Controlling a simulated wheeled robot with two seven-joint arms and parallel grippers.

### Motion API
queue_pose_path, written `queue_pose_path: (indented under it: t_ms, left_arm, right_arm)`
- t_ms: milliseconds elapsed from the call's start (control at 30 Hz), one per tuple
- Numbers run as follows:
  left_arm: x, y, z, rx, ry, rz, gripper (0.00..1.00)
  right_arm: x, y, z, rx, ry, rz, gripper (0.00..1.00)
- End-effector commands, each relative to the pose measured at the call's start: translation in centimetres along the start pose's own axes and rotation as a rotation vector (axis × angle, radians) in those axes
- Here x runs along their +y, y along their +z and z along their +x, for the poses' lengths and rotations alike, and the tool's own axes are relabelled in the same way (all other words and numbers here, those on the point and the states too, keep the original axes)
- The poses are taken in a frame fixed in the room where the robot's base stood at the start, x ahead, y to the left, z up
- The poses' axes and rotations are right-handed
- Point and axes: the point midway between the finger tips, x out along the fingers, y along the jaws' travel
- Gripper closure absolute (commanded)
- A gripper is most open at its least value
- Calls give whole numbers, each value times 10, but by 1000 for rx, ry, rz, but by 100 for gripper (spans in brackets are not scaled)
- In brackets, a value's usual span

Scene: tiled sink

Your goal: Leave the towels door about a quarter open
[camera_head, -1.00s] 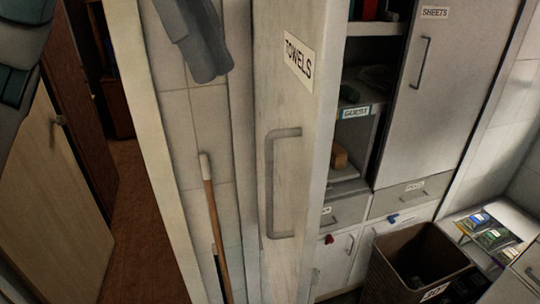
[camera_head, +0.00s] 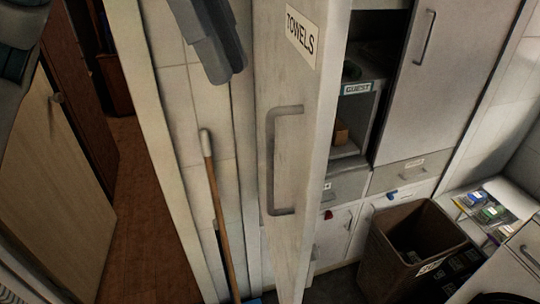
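The towels door (camera_head: 300,100) is a tall pale wooden panel with a "TOWELS" label and a grey bar handle (camera_head: 284,160). It stands open, with shelves showing past its right edge. How far it is swung is hard to judge from this angle. My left gripper (camera_head: 228,76) hangs at the top, grey, left of the door's handle and higher in the picture. It is apart from the handle and holds nothing that I can see. Its fingers overlap, so their gap is unclear. My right gripper is out of view.
Right of the door are shelves with a "GUEST" label (camera_head: 357,88) and a closed cabinet door (camera_head: 436,80). A brown bin (camera_head: 412,232) stands below. A wooden-handled mop (camera_head: 214,195) leans against tiles at left. Brown floor (camera_head: 137,225) is clear further left.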

Motion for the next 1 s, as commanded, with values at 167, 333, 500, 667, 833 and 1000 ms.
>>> queue_pose_path:
  t_ms: [167,333,500,667,833,1000]
  left_arm:
    - [0,0,29,1,-4,0,85]
    - [-1,1,60,0,-5,0,85]
    - [-1,1,90,1,-5,1,85]
    - [-1,1,116,-1,-5,0,85]
    - [0,0,134,0,-2,-1,85]
    - [0,0,141,-2,-1,0,85]
  right_arm:
    - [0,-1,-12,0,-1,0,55]
    - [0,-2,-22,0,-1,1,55]
    - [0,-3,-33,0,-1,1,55]
    - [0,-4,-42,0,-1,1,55]
    - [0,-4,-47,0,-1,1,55]
    - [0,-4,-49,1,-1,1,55]
